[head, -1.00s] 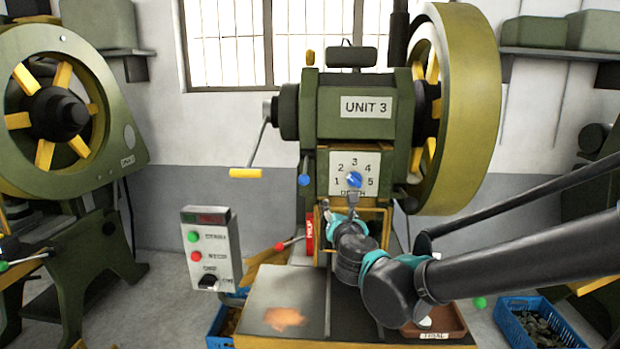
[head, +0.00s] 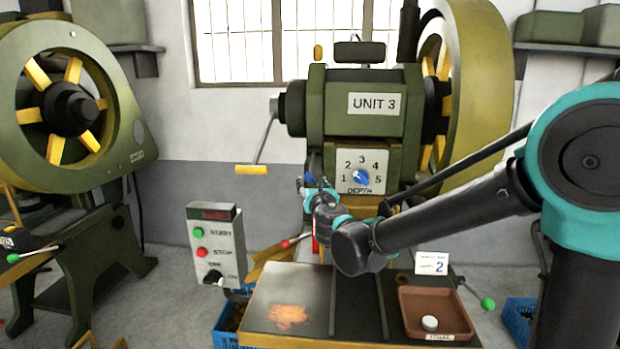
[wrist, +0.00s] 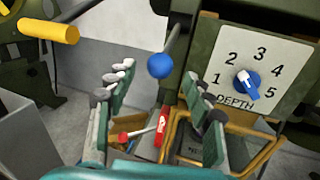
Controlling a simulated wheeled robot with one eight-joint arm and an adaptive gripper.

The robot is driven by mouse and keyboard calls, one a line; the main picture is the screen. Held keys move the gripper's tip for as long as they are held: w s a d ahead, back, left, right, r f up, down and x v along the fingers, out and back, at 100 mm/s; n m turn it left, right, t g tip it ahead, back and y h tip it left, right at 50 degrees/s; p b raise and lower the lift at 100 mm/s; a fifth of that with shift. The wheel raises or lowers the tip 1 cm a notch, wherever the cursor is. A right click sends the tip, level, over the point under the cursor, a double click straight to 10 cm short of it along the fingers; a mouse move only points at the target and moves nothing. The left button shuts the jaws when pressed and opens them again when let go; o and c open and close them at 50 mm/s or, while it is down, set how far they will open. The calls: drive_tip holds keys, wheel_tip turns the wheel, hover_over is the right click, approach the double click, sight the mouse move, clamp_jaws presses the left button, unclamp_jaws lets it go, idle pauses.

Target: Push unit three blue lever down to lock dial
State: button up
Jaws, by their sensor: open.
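The blue ball of unit three's lever (head: 309,177) is left of the dial in the head view, partly crowded by my gripper. In the wrist view the blue ball (wrist: 160,66) sits at the lower end of a dark rod. The blue dial (head: 361,176) is on the white DEPTH plate; in the wrist view the dial (wrist: 247,85) has its white mark toward the upper left, near 2. My gripper (wrist: 158,92) is open, with its fingers either side of the ball's line in the picture; I cannot tell whether they touch it. In the head view my gripper (head: 307,190) is small and foreshortened.
A yellow-handled crank (head: 252,169) hangs left of the press. A START/STOP box (head: 216,244) stands at lower left. A card reading 2 (head: 431,263) and a brown tray (head: 437,301) with a white disc are on the press table. A red-knobbed lever (head: 285,243) is below.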

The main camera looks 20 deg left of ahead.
sight(311, 179)
drive_tip(key=shift+x, duration=2.8)
clamp_jaws()
